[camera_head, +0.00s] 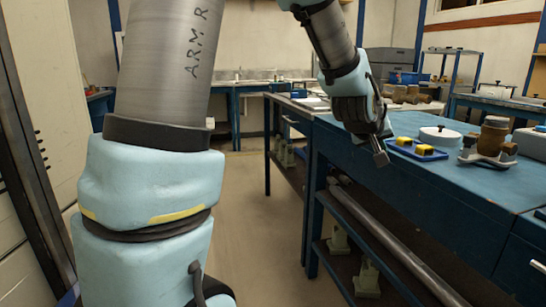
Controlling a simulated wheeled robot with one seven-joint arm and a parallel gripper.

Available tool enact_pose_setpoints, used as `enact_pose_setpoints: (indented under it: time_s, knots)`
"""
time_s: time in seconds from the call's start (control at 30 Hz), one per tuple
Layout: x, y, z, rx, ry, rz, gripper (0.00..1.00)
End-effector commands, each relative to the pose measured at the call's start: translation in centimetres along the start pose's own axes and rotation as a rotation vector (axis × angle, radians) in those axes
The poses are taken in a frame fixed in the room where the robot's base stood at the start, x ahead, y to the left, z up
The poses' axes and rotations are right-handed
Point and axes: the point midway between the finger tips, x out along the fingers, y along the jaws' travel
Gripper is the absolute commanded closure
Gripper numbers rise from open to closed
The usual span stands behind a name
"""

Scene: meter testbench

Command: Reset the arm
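My arm fills the left side and the top of the head view, with grey links and light blue joint covers. My gripper (380,152) hangs at the end of the arm, pointing down, by the near left edge of the blue workbench (440,180). The fingers are small and dark here, and I cannot tell whether they are open or shut. No object shows clearly between them.
On the workbench are a blue tray (405,151) with yellow-topped blocks, a white round lidded item (440,135) and a brass meter (493,135) on a stand. Shelves with pipes and green-grey parts (367,278) lie below. Open floor (258,215) is left of the bench.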

Motion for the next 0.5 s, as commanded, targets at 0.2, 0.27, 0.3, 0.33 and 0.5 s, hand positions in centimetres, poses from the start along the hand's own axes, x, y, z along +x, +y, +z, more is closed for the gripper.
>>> enact_pose_setpoints:
  time_s: [0.2, 0.27, 0.3, 0.33, 0.5]
  knots:
    - [-4.7, -15.2, 3.7, 0.037, -0.199, -0.28, 1.0]
    - [-6.5, -18.6, 5.3, 0.035, -0.262, -0.34, 1.0]
    - [-7.7, -20.5, 6.3, 0.033, -0.305, -0.374, 1.0]
    - [-8.7, -21.8, 7.1, 0.03, -0.335, -0.396, 1.0]
    - [-13.6, -27.1, 11.4, 0.0, -0.493, -0.487, 1.0]
